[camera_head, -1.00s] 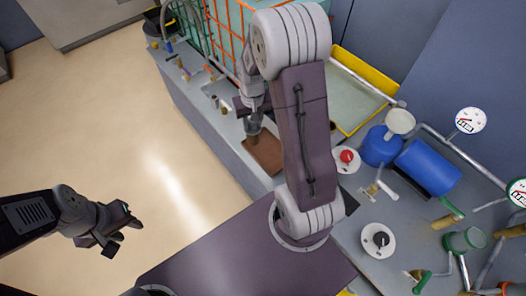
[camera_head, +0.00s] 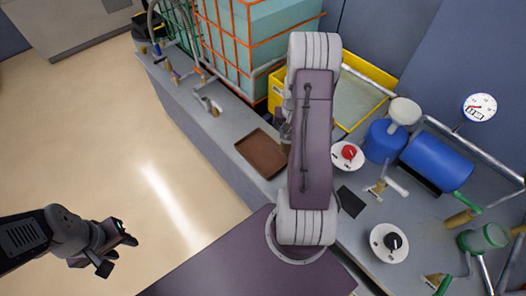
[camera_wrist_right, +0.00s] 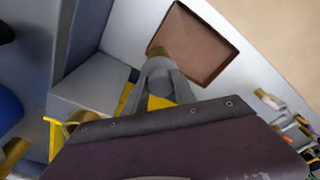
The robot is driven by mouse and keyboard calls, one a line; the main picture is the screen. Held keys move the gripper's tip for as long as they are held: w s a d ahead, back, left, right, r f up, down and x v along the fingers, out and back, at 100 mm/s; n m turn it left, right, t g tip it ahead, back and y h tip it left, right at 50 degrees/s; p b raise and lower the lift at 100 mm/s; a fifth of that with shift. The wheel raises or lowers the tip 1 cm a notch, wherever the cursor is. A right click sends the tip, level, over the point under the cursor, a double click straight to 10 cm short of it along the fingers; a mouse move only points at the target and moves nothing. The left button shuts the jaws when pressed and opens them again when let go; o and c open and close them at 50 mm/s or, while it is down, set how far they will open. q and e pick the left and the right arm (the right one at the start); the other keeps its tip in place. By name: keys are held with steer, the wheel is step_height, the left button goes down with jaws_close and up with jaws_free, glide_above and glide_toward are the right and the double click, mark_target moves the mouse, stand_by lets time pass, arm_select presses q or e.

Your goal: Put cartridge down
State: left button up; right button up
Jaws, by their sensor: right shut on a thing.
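The cartridge (camera_wrist_right: 158,52) shows in the right wrist view as a small tan-brown cylinder end at the fingertips. My right gripper (camera_wrist_right: 156,66) is shut on it. The brown tray (camera_head: 262,153) lies flat on the bench and looks empty. In the right wrist view the tray (camera_wrist_right: 200,50) is just beyond and to the right of the cartridge; I cannot tell the height between them. In the head view my right arm mostly hides the gripper and cartridge, right of the tray. My left gripper (camera_head: 118,251) is open and empty over the floor.
A caged tank (camera_head: 245,40) and a yellow-rimmed basin (camera_head: 362,95) stand behind the arm. To the right are a red knob (camera_head: 348,152), a blue cylinder (camera_head: 436,160), a black knob (camera_head: 391,242), pipes and a gauge (camera_head: 479,107). The bench's front edge runs close to the tray.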

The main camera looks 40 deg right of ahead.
steer(key=w+a+f, duration=0.4)
steer(key=w+f, duration=0.5)
steer(key=f, duration=0.1)
steer(key=shift+w+a+f, duration=0.2)
steer(key=shift+a+f, duration=0.05)
steer(key=shift+a, duration=0.15)
steer(key=o, duration=1)
steer(key=shift+f, duration=0.1)
steer(key=shift+o, duration=0.2)
